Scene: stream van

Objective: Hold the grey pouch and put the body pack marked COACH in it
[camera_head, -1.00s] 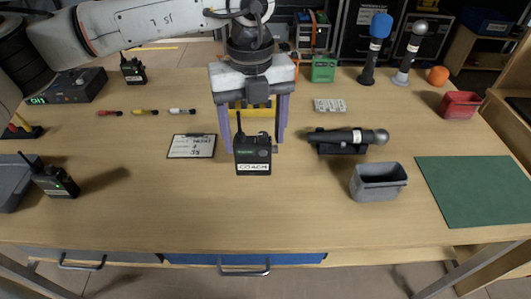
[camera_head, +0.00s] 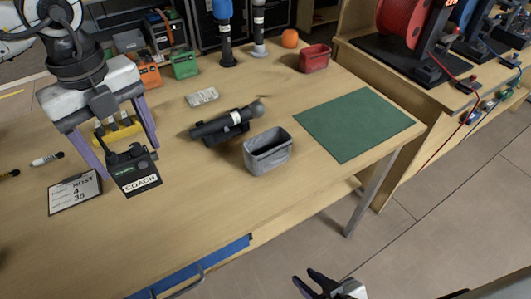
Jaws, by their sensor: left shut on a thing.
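The body pack marked COACH (camera_head: 132,172) is black with a stubby antenna and a white label facing me. My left gripper (camera_head: 127,152) is shut on it, with a purple finger on each side. The grey pouch (camera_head: 268,158) stands upright on the table to the right of the pack, apart from it, its open top showing an empty-looking inside. My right gripper (camera_head: 325,284) is at the bottom edge, off the table's front and away from the pouch.
A microphone on a black cradle (camera_head: 222,127) lies just behind the pouch. A green mat (camera_head: 352,122) is to the right, and a red bin (camera_head: 314,58) behind. A clipboard (camera_head: 75,193) is left of the pack. The tabletop between pack and pouch is clear.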

